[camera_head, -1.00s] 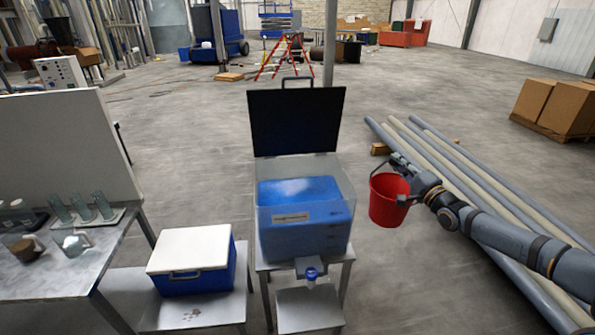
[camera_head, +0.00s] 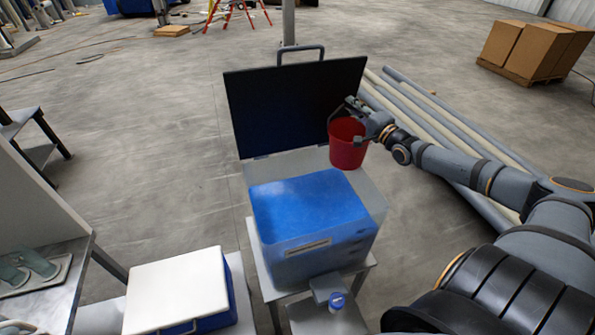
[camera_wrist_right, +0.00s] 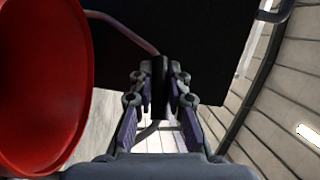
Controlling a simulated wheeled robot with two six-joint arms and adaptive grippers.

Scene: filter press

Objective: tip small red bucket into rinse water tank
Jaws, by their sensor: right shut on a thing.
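The small red bucket (camera_head: 348,145) hangs nearly upright at the back right corner of the rinse water tank (camera_head: 318,240), close to its raised dark lid (camera_head: 290,108). The tank is a clear box with blue inside, and its top is open. My right gripper (camera_head: 352,108) is shut on the bucket's handle, above and beside the bucket. In the right wrist view the gripper (camera_wrist_right: 160,85) is closed on a dark grip, and the red bucket (camera_wrist_right: 40,85) fills the left side. The bucket's contents cannot be made out. My left gripper is not in view.
A blue cooler with a white lid (camera_head: 180,288) stands left of the tank. Long pipes (camera_head: 450,125) lie on the floor behind my right arm. Cardboard boxes (camera_head: 535,50) stand at the back right.

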